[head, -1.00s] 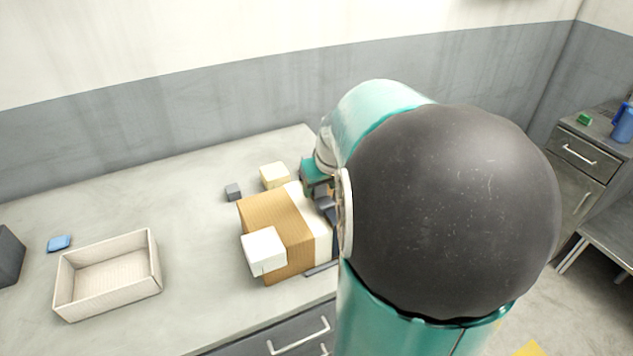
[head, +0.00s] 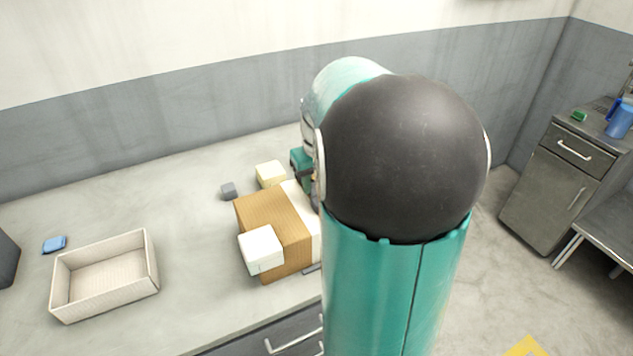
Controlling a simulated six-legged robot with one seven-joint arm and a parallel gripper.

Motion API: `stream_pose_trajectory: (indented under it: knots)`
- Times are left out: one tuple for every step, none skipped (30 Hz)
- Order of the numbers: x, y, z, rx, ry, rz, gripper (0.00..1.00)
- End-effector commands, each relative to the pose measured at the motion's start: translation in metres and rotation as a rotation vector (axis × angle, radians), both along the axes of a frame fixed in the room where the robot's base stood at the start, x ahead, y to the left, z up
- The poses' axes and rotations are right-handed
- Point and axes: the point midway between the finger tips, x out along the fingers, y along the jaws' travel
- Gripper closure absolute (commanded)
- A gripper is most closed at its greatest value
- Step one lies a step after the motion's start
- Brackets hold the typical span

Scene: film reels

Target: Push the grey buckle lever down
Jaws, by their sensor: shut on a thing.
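My gripper (head: 314,188) shows only as a small sliver of teal and dark parts at the left edge of my arm, beside the far right end of the brown block. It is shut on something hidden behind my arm. I cannot make out its fingertips or the grey buckle lever. The brown block (head: 268,220) has a pale band (head: 303,207) along its right side, next to my arm. A dark grey piece (head: 312,268) shows low at the block's right.
A white block (head: 261,249) is at the brown block's front left. A cream block (head: 270,174) and small grey block (head: 229,191) are behind. An open beige box (head: 105,306) and blue piece (head: 54,244) are left. Counter between is clear.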

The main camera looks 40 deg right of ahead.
Motion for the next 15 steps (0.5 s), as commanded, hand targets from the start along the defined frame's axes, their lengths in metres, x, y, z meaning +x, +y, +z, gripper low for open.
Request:
stream_pose_trajectory:
  knots:
    - [0.0036,-0.001,0.0,0.007,0.03,0.003,0.94]
    - [0.0046,-0.0011,0.0,0.013,0.049,0.002,0.94]
    - [0.0056,-0.0013,-0.0007,0.021,0.077,0.003,0.94]
    - [0.0063,-0.0017,-0.0006,0.026,0.096,0.003,0.94]
    - [0.0067,-0.0019,-0.0012,0.032,0.116,0.002,0.94]
    - [0.0075,-0.0023,-0.0013,0.039,0.139,0.001,0.94]
    - [0.0081,-0.0026,-0.0016,0.044,0.155,0.001,0.94]
    - [0.0084,-0.0026,-0.0022,0.049,0.172,0.001,0.94]
    - [0.0093,-0.0028,-0.0021,0.054,0.192,0.002,0.94]
    - [0.0097,-0.0028,-0.0025,0.058,0.205,0.002,0.94]
    - [0.0101,-0.003,-0.0028,0.062,0.217,0.002,0.94]
    - [0.0106,-0.0031,-0.0029,0.066,0.231,0.001,0.94]
    - [0.0108,-0.0031,-0.003,0.069,0.24,0.001,0.94]
    - [0.0108,-0.0031,-0.0031,0.072,0.249,0.0,0.94]
    - [0.0112,-0.0033,-0.0034,0.075,0.258,0.0,0.94]
